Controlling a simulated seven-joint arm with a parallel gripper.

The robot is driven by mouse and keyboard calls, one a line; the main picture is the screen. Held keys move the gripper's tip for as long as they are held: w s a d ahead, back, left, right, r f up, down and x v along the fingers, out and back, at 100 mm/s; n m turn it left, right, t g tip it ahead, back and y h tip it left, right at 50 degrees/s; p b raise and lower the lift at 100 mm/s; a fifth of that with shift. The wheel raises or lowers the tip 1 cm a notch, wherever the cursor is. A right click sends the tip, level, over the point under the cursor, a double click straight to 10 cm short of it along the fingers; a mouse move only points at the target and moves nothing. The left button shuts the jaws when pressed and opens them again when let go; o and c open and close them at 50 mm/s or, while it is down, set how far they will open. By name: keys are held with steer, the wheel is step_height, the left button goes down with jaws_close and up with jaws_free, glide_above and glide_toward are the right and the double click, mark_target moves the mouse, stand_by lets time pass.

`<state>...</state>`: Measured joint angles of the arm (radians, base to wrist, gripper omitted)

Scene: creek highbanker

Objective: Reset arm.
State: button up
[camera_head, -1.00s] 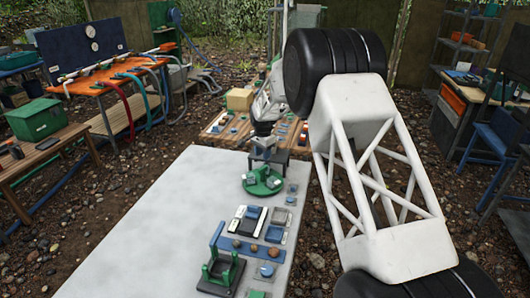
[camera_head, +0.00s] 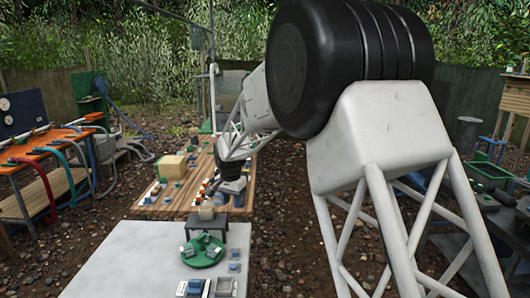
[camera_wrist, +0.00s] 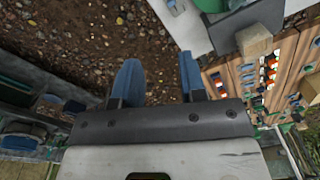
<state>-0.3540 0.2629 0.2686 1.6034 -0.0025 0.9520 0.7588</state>
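My gripper (camera_wrist: 158,78) is open in the wrist view, with two blue-grey fingers apart and only pebbly ground seen between them. In the head view my arm reaches forward, and its hand end is small and partly hidden near the wooden table, so the fingers are not clear there. A tan block (camera_wrist: 254,40) on a dark stand is to the right of the fingers, apart from them. The block (camera_head: 206,212) also shows in the head view, on the dark stand (camera_head: 222,229).
The white table (camera_head: 125,262) carries a green round fixture (camera_head: 203,252). Behind it, the wooden table (camera_head: 186,202) holds a yellow box (camera_head: 172,167) and several small parts. An orange bench (camera_head: 48,150) with hoses stands left. Bare ground lies around the tables.

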steer(key=s+d+r+n, duration=0.1)
steer(key=s+d+r, duration=0.3)
steer(key=s+d, duration=0.3)
steer(key=s+d+r+t, duration=0.1)
steer(key=s+d+r, duration=0.3)
steer(key=s+d, duration=0.3)
steer(key=s+d+r+n, duration=0.1)
steer(key=s+d+r, duration=0.4)
steer(key=s, duration=0.4)
steer(key=s+d+f, duration=0.1)
steer(key=s+d, duration=0.2)
steer(key=s, duration=0.6)
steer(key=s+d+f+n, duration=0.1)
steer(key=s+d, duration=0.3)
steer(key=s, duration=0.6)
steer(key=s+d+f+n+t, duration=0.1)
steer(key=s+d, duration=0.3)
steer(key=s, duration=0.5)
steer(key=shift+s+d+f, duration=0.15)
steer(key=shift+s+f, duration=0.15)
steer(key=shift+f, duration=0.1)
